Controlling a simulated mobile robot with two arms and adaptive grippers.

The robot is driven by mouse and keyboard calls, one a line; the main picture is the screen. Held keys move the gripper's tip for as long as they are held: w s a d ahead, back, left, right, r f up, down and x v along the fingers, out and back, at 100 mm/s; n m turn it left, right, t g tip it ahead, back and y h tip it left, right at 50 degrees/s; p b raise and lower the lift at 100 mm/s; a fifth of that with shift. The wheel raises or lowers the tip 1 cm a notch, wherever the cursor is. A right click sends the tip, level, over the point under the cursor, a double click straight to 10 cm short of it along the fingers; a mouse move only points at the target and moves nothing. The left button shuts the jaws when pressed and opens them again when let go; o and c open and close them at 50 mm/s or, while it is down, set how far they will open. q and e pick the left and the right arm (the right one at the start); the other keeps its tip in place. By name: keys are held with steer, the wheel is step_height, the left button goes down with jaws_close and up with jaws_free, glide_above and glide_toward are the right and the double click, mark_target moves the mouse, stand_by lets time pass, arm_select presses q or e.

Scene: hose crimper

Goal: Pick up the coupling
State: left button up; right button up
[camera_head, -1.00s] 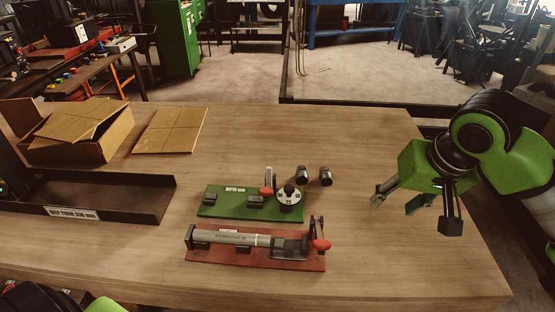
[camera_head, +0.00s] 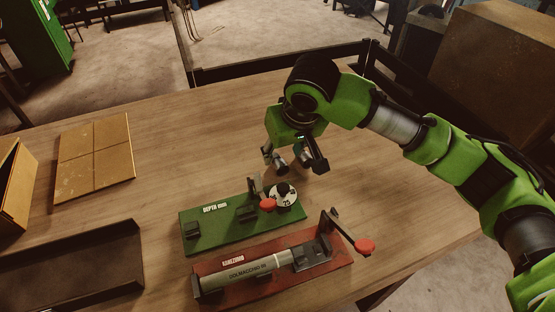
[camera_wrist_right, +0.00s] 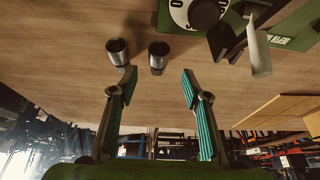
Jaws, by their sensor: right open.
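Two short dark couplings with bright metal rims stand upright side by side on the table. In the right wrist view, one coupling (camera_wrist_right: 118,53) is on the left and the other coupling (camera_wrist_right: 158,57) is just right of it. In the head view, one coupling (camera_head: 279,164) shows behind the green fixture's dial; the other is mostly hidden by my right gripper. My right gripper (camera_head: 293,162) is open and empty, close to the couplings. In the right wrist view its fingers (camera_wrist_right: 158,76) are spread, with the right coupling just beyond the gap between them. My left gripper is out of view.
The green depth fixture (camera_head: 217,229) with its dial is close in front of the couplings. The red fixture (camera_head: 272,291) holding a grey hose (camera_head: 240,273) lies nearer. A black tray (camera_head: 70,262) and cardboard (camera_head: 93,157) lie left. The table right of the fixtures is clear.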

mark_target(280, 162)
steer(key=shift+x, duration=1)
steer(key=p+x, duration=0.1)
steer(key=x, duration=0.2)
steer(key=shift+w+d+f+p, duration=0.1)
steer(key=shift+d+f+p, duration=0.05)
steer(key=shift+f+p, duration=0.15)
steer(key=shift+w+f, duration=0.15)
steer(key=shift+f, duration=0.35)
steer(key=c, duration=1.1)
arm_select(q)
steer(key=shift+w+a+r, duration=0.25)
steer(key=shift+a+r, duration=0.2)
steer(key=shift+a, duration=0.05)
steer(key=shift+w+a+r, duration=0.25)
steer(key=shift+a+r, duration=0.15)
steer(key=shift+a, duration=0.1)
arm_select(e)
jaws_close()
